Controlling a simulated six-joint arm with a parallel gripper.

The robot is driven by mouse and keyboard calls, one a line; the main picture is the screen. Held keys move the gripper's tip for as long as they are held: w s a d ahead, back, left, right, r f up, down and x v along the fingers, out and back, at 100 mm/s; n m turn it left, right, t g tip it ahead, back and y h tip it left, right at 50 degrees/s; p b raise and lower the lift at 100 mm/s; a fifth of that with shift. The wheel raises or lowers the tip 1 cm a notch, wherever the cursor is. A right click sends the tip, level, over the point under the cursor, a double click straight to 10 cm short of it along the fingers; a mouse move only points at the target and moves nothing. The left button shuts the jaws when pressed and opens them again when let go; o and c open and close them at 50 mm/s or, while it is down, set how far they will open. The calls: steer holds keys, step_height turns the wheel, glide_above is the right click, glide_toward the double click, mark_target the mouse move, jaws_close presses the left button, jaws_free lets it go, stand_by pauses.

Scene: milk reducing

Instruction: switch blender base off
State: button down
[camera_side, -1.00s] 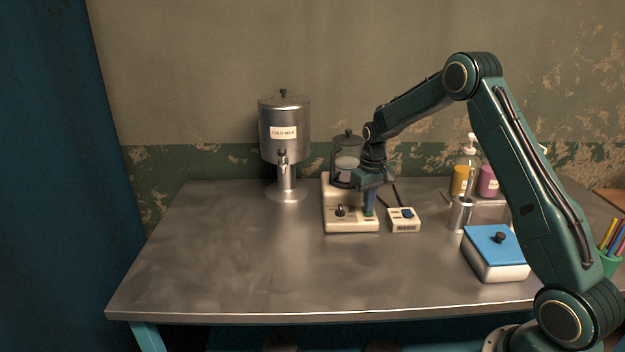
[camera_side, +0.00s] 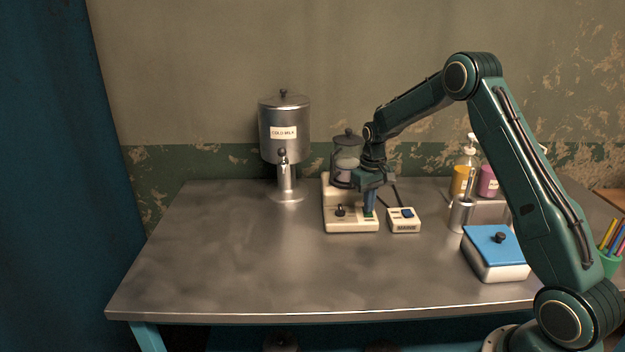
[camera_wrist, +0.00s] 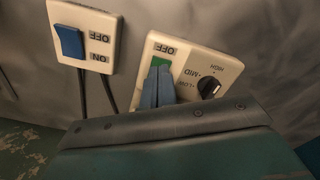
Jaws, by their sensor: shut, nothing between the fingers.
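The cream blender base (camera_side: 350,222) stands at the middle of the table, with a lidded clear jar (camera_side: 347,160) on its rear part. Its front panel carries a dark knob (camera_side: 340,210), which in the wrist view (camera_wrist: 210,86) shows LOW, MID and HIGH marks. A green rocker switch (camera_wrist: 160,63) sits beside the knob, with OFF printed next to it. My gripper (camera_side: 368,212) points down at this switch. In the wrist view its blue fingers (camera_wrist: 157,85) are together and empty, covering part of the switch. Contact and the rocker's tilt cannot be told.
A switch box (camera_side: 405,221) with a blue rocker stands just right of the base. A COLD MILK dispenser (camera_side: 284,130) stands at left. A steel cup (camera_side: 460,215), bottles and a blue-lidded box (camera_side: 495,255) are at right. The table's front left is clear.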

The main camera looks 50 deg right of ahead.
steer(key=shift+r, duration=3.15)
steer(key=s+a+r+n+t, duration=0.2)
steer(key=s+a+r+t, duration=0.1)
steer(key=s+a+r, duration=1.2)
steer(key=s+a+t, duration=0.1)
steer(key=s+a, duration=0.2)
steer(key=s, duration=0.4)
steer(key=s+a+n+t, duration=0.1)
steer(key=s+a, duration=0.2)
steer(key=s, duration=0.5)
steer(key=shift+a+t, duration=0.25)
steer(key=shift+t, duration=0.05)
